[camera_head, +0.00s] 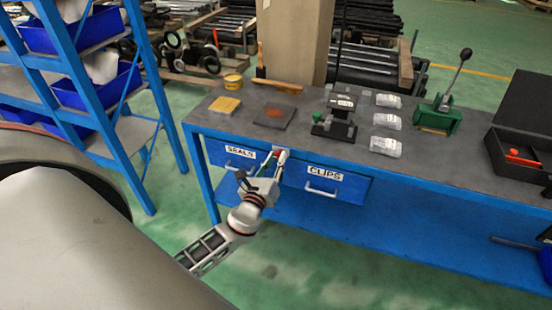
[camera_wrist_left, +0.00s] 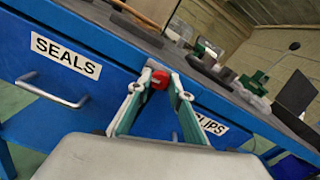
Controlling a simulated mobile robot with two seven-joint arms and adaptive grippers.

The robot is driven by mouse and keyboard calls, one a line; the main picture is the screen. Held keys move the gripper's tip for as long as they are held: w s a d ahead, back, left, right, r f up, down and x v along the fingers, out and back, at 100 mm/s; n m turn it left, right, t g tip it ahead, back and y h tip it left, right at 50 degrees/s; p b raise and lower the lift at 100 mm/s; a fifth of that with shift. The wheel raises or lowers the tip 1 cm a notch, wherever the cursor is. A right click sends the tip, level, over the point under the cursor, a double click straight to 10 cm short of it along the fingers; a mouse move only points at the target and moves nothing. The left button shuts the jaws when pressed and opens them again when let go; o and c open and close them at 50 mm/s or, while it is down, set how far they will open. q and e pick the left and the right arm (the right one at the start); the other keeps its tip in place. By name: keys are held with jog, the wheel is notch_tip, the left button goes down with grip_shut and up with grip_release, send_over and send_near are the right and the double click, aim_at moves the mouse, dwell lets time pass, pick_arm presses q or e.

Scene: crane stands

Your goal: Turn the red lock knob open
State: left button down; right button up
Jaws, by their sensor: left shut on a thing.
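The red lock knob (camera_wrist_left: 159,80) is on the front of the blue bench, between the SEALS drawer (camera_wrist_left: 60,65) and the CLIPS drawer (camera_wrist_left: 212,124). My left gripper (camera_wrist_left: 157,84) is shut on the knob, with one finger at each side of it in the left wrist view. In the head view my left gripper (camera_head: 277,158) reaches the bench front between the two drawers and mostly hides the knob. Both drawers look closed. My right gripper is not in view.
On the bench top (camera_head: 225,118) stand a black device (camera_head: 335,122), several clear bags (camera_head: 386,121), a green lever press (camera_head: 440,115) and a black open case (camera_head: 520,150). A blue shelf rack (camera_head: 160,100) stands to the left. The green floor before the drawers is clear.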

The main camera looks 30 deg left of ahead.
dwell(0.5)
pick_arm(q)
jog(key=c, duration=1.8)
grip_release()
jog(key=v, duration=1.2)
jog(key=shift+d, duration=0.1)
